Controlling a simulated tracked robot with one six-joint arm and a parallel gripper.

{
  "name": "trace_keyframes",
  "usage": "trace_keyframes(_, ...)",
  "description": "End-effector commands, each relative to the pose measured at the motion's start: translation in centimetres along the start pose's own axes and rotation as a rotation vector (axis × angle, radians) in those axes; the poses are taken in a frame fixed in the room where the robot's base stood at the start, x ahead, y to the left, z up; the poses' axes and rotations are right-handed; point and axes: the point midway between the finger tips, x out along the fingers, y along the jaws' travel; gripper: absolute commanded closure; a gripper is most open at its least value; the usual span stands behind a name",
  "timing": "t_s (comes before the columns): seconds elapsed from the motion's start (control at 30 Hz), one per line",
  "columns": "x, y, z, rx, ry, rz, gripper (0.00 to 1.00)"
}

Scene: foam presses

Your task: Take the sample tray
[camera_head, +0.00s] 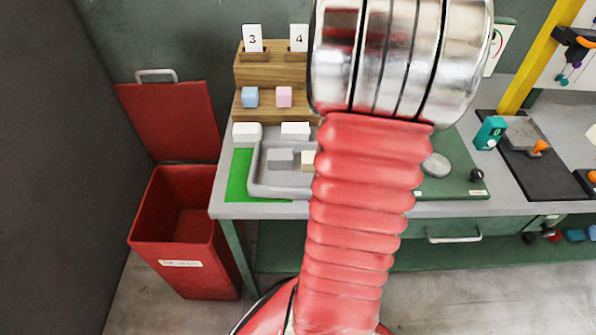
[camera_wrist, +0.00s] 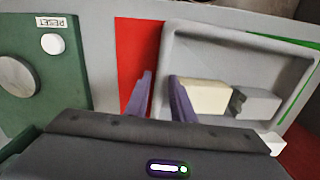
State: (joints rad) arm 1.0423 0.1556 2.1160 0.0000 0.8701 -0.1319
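The sample tray (camera_head: 256,178), a shallow grey tray with raised walls, lies on the bench left of my arm in the head view. It holds a grey block (camera_head: 280,158) and a cream block (camera_head: 308,161). In the wrist view the tray (camera_wrist: 240,42) fills the right side, with the cream block (camera_wrist: 207,97) and grey block (camera_wrist: 260,103) in it. My gripper (camera_wrist: 160,82) is open, its two purple fingers apart at the tray's left wall. The wall appears between them; I cannot tell whether they touch it. The arm hides my gripper in the head view.
A green mat (camera_head: 240,172) lies under the tray's left side, and a red area (camera_wrist: 137,50) lies beside it in the wrist view. White blocks (camera_head: 295,131) and a wooden stepped rack (camera_head: 268,72) stand behind. A red open bin (camera_head: 178,225) stands left of the bench.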

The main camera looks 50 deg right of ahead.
Motion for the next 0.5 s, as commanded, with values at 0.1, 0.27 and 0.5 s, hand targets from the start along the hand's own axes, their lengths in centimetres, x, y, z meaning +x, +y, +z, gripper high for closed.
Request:
trace_keyframes(0.1, -0.02, -0.01, -0.01, 0.0, 0.0, 0.0, 0.78)
trace_keyframes(0.27, -0.03, -0.02, -0.01, 0.0, 0.0, 0.0, 0.8)
trace_keyframes(0.5, -0.03, -0.03, -0.01, -0.001, 0.0, 0.0, 0.97)
